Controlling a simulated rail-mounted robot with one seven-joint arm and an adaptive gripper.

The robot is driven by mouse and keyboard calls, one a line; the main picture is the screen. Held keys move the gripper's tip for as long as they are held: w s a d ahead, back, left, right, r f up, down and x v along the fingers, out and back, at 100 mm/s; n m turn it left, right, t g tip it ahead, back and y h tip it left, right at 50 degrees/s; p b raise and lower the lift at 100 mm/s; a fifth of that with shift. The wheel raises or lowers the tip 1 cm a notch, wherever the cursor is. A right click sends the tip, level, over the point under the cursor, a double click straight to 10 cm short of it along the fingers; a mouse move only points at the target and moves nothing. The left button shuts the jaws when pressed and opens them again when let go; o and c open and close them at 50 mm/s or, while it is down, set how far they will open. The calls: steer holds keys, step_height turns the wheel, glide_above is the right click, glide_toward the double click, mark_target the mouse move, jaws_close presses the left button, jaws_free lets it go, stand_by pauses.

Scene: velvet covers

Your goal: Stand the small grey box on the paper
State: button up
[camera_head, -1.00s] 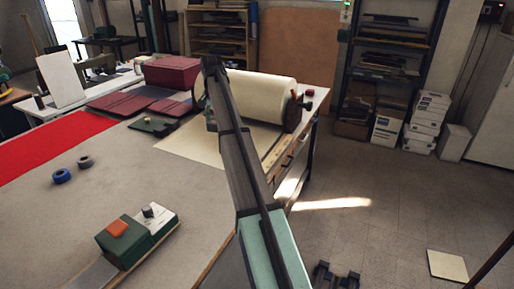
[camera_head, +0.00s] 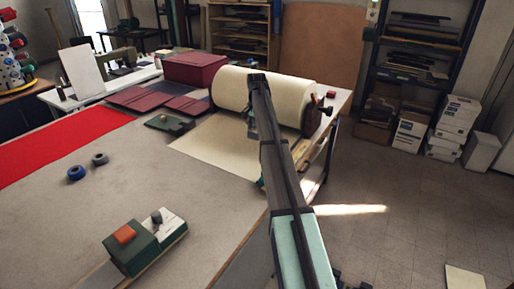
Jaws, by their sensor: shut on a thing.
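The paper (camera_head: 212,145) is a flat cream sheet on the table, in front of a large cream roll (camera_head: 262,96). My arm reaches from the bottom right to the roll. My gripper (camera_head: 251,132) is a small dark shape hanging from the arm's far end, above the right part of the paper. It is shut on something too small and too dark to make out. Its fingertips are not clear, and my arm covers part of this area. I cannot pick out the small grey box with certainty anywhere in view.
Dark red covers (camera_head: 150,97) and a dark red box (camera_head: 194,70) lie left of the roll. A green device (camera_head: 132,247), two tape rolls (camera_head: 76,172) and a small dark green piece (camera_head: 170,123) are on the table. The table's middle is clear.

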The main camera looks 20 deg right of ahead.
mark_target(257, 155)
step_height(257, 155, down, 10)
steer(key=shift+f+p, duration=0.2)
steer(key=shift+p, duration=1)
steer(key=shift+f, duration=0.1)
steer(key=o, duration=1.3)
steer(key=shift+c, duration=0.2)
step_height(257, 155, up, 12)
steer(key=b, duration=0.3)
